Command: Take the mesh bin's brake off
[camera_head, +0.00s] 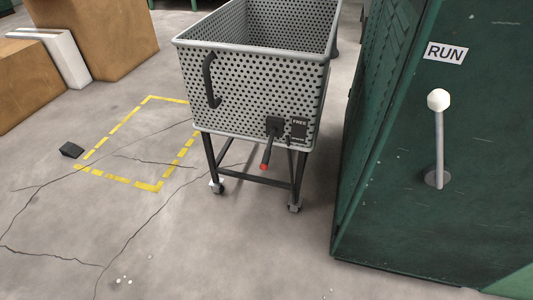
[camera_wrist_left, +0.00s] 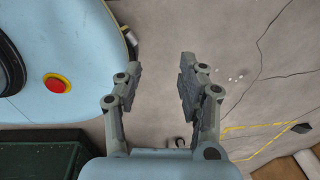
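The grey mesh bin (camera_head: 235,85) stands on a dark legged frame with small casters, in the upper middle of the head view. Its brake lever (camera_head: 269,150) is a dark bar with a red tip, pivoted at the bin's lower front right and pointing down. A dark label plate (camera_head: 299,129) beside the pivot reads FREE at its top; its lower word is too small to read. My left gripper (camera_wrist_left: 160,75) is open and empty in the left wrist view, above bare floor and away from the bin. My right gripper is in neither view.
A green cabinet (camera_head: 370,150) with a RUN sign and white-knobbed lever (camera_head: 438,140) stands close right of the bin. A yellow dashed floor outline (camera_head: 122,181) and a black wedge (camera_head: 71,150) lie left. Cardboard boxes (camera_head: 110,35) stand back left. The front floor is mostly clear.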

